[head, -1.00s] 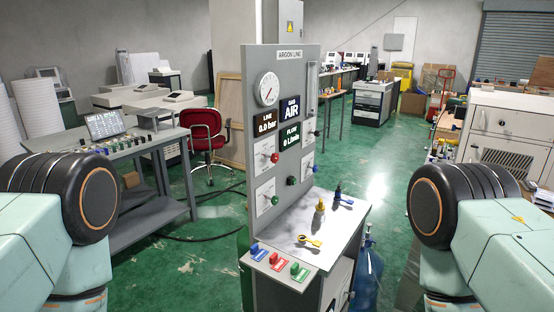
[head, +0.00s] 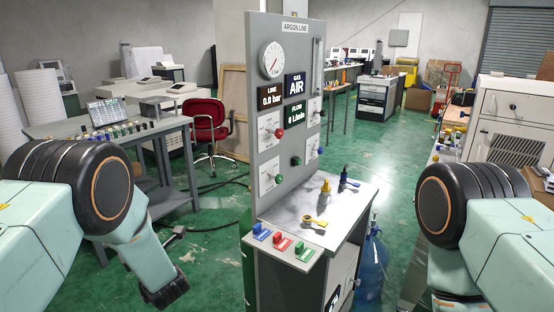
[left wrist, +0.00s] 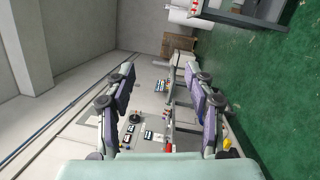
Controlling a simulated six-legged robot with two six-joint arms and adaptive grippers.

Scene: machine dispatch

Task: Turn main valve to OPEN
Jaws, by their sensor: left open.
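The argon line panel (head: 283,75) stands upright in the middle of the head view. It carries a red knob (head: 279,132), a blue knob (head: 321,150) and several dark or green knobs, including a lower-left one (head: 278,179). The labels beside them are too small to read, so I cannot tell which is the main valve or its position. The displays read LINE 0.0 bar, GAS AIR and FLOW 0 L/min. My left gripper (left wrist: 160,72) is open and empty, its two fingers wide apart in the left wrist view. It is apart from the panel. My right gripper is out of view.
A blue bottle (head: 372,265) stands to the right.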

